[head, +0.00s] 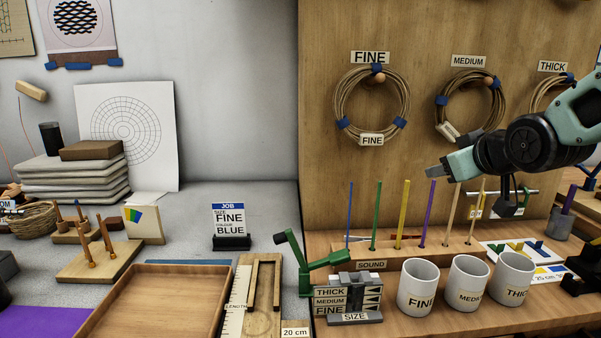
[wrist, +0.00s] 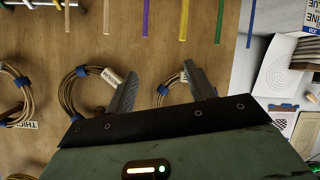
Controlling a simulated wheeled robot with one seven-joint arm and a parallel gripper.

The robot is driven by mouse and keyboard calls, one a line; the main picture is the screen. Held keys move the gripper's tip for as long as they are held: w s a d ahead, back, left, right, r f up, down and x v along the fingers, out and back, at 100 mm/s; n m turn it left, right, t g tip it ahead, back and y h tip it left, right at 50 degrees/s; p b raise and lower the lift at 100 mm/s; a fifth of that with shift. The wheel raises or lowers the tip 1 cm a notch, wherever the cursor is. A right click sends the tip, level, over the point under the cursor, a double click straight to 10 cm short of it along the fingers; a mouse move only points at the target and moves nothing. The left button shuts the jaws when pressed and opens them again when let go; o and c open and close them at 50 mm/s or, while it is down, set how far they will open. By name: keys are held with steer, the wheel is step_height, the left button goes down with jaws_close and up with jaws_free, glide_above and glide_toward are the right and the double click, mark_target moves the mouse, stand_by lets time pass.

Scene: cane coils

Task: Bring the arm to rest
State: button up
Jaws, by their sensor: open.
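My gripper (head: 437,170) reaches in from the right at the end of my teal and black arm, in front of the wooden board. It points left in the head view, above the row of coloured rods. In the wrist view its two grey fingers (wrist: 158,88) stand apart with nothing between them. The fine coil (head: 341,108), medium coil (head: 440,101) and thick coil (head: 535,100) hang on the board behind it. The fine coil shows partly behind a finger in the wrist view (wrist: 160,96). My arm partly covers the thick coil.
Upright rods (head: 376,218) stand in a wooden block below my gripper. Three labelled cups (head: 417,286), a green lever tool (head: 322,262) and a size block (head: 347,295) stand in front. An empty wooden tray (head: 160,268) and a job card (head: 229,219) are at left.

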steer(key=s+a+f+n+g+y+p, duration=0.15)
steer(key=s+a+f+g, duration=0.25)
steer(key=s+a, duration=0.45)
steer(key=s+a+f+g+p, duration=0.1)
steer(key=s+a+g, duration=0.1)
steer(key=s, duration=0.6)
steer(key=s+a+f+n+g+h+p, duration=0.1)
steer(key=s+a+f+g, duration=0.1)
steer(key=s, duration=0.6)
steer(key=s+a+f+g+p, duration=0.2)
steer(key=s+a+g, duration=0.1)
steer(key=s, duration=0.5)
steer(key=shift+n+g+h, duration=0.35)
steer(key=shift+g, duration=0.35)
steer(key=shift+d, duration=0.15)
